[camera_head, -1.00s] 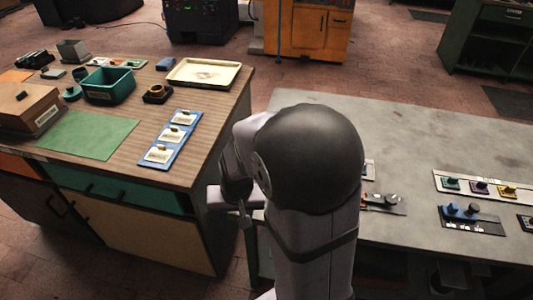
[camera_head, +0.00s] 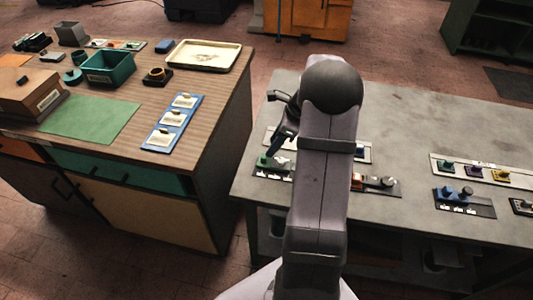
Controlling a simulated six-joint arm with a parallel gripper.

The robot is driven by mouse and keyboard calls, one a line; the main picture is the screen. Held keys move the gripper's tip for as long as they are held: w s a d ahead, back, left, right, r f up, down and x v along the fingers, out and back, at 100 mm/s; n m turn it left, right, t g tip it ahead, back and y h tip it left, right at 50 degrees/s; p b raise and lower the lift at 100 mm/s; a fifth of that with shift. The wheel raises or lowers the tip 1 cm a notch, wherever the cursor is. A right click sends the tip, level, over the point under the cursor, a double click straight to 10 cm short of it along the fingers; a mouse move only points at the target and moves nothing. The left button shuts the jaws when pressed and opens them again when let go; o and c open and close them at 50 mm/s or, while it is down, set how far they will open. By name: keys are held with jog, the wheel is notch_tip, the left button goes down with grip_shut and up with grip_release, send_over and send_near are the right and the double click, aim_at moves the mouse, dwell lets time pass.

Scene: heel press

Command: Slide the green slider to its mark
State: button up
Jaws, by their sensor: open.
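A green slider (camera_head: 264,161) sits at the left end of a dark plate with small white labels, near the front left corner of the grey table. Its mark cannot be made out. My gripper (camera_head: 275,152) points down just above and beside the green slider. The jaws are open but small and dark in the picture, and I cannot tell whether they touch the slider. My arm hides the middle of the plate's row.
Further right are a panel with green, purple and yellow knobs (camera_head: 475,170) and a plate with blue knobs (camera_head: 456,194). A wooden bench (camera_head: 215,85) with a teal bin (camera_head: 108,69) stands left.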

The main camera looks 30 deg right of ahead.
aim_at(274, 161)
jog(key=shift+p+x, duration=0.65)
jog(key=shift+x, duration=2.75)
grip_shut()
